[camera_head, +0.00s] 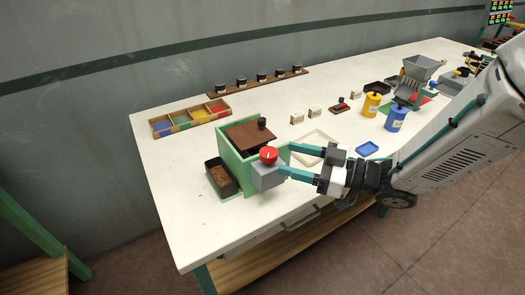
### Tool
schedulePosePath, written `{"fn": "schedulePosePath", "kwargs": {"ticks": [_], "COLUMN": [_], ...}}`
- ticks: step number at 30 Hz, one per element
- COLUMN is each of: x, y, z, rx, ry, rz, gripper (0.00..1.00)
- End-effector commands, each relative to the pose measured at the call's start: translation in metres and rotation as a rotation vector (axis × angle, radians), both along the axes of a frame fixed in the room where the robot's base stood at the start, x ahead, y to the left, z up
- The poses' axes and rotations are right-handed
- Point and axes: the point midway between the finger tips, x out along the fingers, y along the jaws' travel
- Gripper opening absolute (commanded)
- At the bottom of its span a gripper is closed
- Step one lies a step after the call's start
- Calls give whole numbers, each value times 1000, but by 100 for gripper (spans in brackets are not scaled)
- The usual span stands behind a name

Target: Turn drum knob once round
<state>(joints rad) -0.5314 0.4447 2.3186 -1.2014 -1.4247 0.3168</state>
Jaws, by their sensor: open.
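The drum sorter is a green box (230,146) with a brown top (250,134), near the left end of the white table. A red knob (268,155) with a pale mark sits at its front right, just above a grey block (267,178). My gripper (283,160) reaches in from the right with two teal fingers spread apart. The finger tips are close to the knob and the grey block, one on the far side and one on the near side. I cannot tell whether either finger touches the knob.
A black bin (219,178) with brown grains stands left of the box. Behind are a wooden divided tray (190,117) and a rack of black knobs (260,81). Yellow (371,104) and blue (396,118) canisters and a blue dish (367,149) stand to the right. The table's front left is clear.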

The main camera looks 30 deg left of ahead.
Motion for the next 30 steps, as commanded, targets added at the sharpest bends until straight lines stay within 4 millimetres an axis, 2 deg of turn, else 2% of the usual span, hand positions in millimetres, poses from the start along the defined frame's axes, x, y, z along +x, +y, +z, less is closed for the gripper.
{"fn": "schedulePosePath", "kwargs": {"ticks": [5, 12, 18, 28, 29, 30], "x": [-4, -9, -12, -12, -12, -12], "y": [12, 50, 73, 78, 78, 78], "z": [0, 0, 0, 0, 0, 0], "rx": [-2, -1, -1, -1, -1, -1], "ry": [38, 36, 35, 35, 35, 35], "rz": [15, 14, 11, 9, 9, 9], "gripper": [59, 59, 59, 59, 56, 45]}}
